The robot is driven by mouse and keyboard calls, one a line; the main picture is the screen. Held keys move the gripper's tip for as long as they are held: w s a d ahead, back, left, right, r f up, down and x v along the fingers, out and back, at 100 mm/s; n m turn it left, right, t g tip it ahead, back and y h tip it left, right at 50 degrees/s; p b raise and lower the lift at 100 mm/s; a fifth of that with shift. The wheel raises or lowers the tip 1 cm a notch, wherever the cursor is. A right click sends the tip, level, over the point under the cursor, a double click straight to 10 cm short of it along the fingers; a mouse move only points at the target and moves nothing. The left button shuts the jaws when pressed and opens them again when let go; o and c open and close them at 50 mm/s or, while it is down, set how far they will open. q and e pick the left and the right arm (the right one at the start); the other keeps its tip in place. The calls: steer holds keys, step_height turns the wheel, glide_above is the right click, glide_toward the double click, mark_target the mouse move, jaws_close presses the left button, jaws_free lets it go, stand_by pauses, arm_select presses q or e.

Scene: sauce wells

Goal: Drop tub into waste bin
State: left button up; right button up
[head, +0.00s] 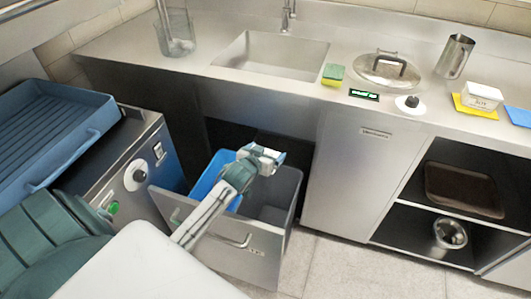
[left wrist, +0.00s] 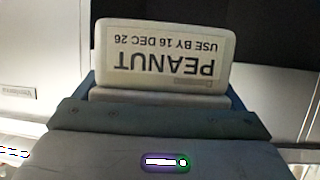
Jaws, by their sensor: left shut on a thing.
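A white tub (left wrist: 160,55) labelled PEANUT, USE BY 16 DEC 26, fills the upper middle of the left wrist view, its label upside down there. My left gripper (head: 266,158) is shut on it; the fingers hide its lower part. In the head view the tub is mostly hidden by the gripper. The gripper is above a pulled-out drawer holding a blue bin (head: 208,178) on the left and a grey bin (head: 282,188) on the right. The gripper appears over the grey one. I cannot tell which is the waste bin. My right gripper is out of view.
The drawer front (head: 250,252) stands out from under the counter. Another white tub (head: 482,96) sits on a yellow mat by a blue mat (head: 519,116). Blue tray (head: 62,125) at left.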

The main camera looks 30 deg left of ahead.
arm_select(q)
steer(key=shift+f, duration=0.15)
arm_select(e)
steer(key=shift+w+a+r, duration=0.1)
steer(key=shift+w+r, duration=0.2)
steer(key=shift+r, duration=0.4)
arm_select(q)
steer(key=o, duration=0.9)
steer(key=shift+s, duration=0.15)
steer(key=v, duration=1)
steer(key=shift+s, duration=0.25)
steer(key=shift+d, duration=0.1)
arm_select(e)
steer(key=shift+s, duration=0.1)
